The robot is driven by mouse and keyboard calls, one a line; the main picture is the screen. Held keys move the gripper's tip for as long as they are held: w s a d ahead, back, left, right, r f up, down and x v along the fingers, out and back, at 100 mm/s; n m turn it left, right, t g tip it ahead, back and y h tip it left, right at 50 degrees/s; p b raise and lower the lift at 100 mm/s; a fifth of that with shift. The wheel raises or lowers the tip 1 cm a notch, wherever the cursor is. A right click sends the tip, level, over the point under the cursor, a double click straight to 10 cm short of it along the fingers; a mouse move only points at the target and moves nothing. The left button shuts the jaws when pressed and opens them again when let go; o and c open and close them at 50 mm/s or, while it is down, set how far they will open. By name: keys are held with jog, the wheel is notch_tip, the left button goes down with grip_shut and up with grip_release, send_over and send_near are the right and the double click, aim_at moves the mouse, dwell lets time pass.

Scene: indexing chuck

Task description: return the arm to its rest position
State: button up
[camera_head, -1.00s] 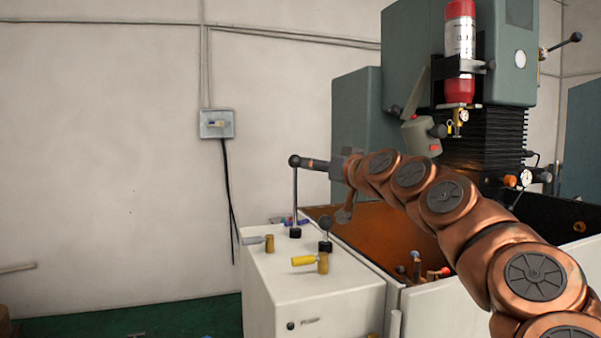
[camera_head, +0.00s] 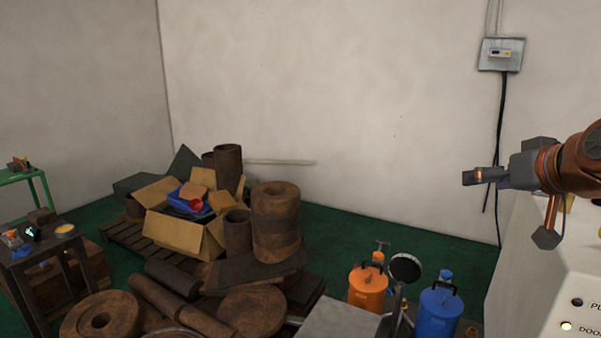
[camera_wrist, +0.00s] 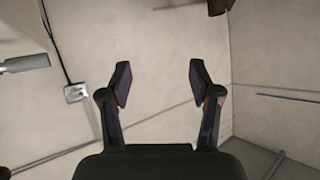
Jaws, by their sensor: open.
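My gripper (camera_head: 478,177) is at the right of the head view, held out to the left in front of the pale wall, beside the white machine cabinet (camera_head: 540,275). My copper-coloured arm enters from the right edge. In the wrist view my gripper (camera_wrist: 160,88) has its two dark fingers spread wide apart, with nothing between them but wall. It touches nothing that I can see. Most of my arm lies outside the head view.
Rusty cylinders (camera_head: 276,220), a cardboard box (camera_head: 180,232) and metal discs pile up on the left floor. An orange can (camera_head: 368,290) and a blue can (camera_head: 440,308) stand below my gripper. A switch box (camera_head: 500,54) hangs on the wall. The space left of my gripper is clear.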

jog(key=s+a+f+n+g, duration=0.1)
jog(key=s+a+f+g, duration=0.3)
jog(key=a+f, duration=0.6)
jog(key=s+a+f+g, duration=0.2)
jog(key=s+f+g, duration=0.1)
jog(key=s+f, duration=0.4)
jog(key=s+a+f+g, duration=0.3)
jog(key=s+f, duration=0.5)
jog(key=shift+s+f+g+h+p, duration=0.15)
jog(key=shift+f+g+h+p, duration=0.15)
jog(key=shift+f, duration=0.05)
jog(key=s+f+m+g+h, duration=0.1)
jog(key=s+f+g, duration=0.2)
jog(key=s, duration=0.7)
notch_tip(320, 180, down, 2)
jog(key=shift+d+f, duration=0.15)
jog(key=shift+d, duration=0.25)
